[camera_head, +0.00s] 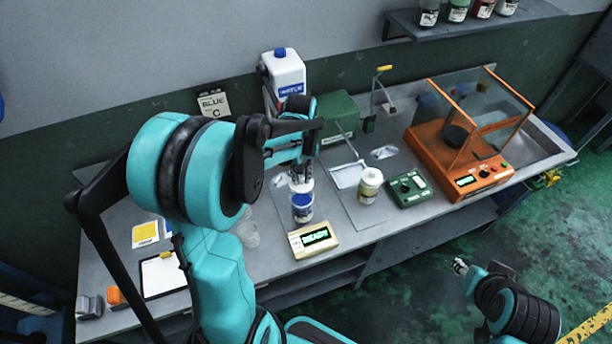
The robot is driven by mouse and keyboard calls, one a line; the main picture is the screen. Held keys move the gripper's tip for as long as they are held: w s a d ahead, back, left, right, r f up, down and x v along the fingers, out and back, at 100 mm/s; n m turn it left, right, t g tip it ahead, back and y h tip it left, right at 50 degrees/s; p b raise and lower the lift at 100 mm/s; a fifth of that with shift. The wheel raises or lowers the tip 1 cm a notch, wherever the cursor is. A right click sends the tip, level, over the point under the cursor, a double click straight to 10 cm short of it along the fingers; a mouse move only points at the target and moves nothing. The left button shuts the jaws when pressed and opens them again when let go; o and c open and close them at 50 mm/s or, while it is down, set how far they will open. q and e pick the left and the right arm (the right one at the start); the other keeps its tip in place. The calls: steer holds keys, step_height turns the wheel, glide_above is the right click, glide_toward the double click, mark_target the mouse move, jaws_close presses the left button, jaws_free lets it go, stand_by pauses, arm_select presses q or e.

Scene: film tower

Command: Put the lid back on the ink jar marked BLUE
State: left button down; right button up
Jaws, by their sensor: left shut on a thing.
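The ink jar (302,211) stands upright on the bench, with blue at its top and a pale label too small to read. My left gripper (301,178) points down above it, shut on a small white lid (301,186). The lid is right over the jar's mouth. I cannot tell whether it touches the rim. My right gripper (461,267) hangs low in front of the bench, away from the jars. Its fingers are too small to tell whether they are open.
A beige box reading READY (314,241) stands just in front of the jar. A cream-topped jar (369,186) and a green device (409,188) are to its right. A clear beaker (248,234) is at left. An orange glass-sided balance (462,172) stands further right.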

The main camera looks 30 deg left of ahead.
mark_target(302, 187)
arm_select(q)
steer(key=shift+f+b, duration=2.05)
steer(key=shift+f, duration=0.85)
steer(key=shift+f+b, duration=0.15)
steer(key=shift+b, duration=0.3)
steer(key=c, duration=0.9)
jaws_free()
steer(key=shift+r+p, duration=2.6)
steer(key=shift+r, duration=1)
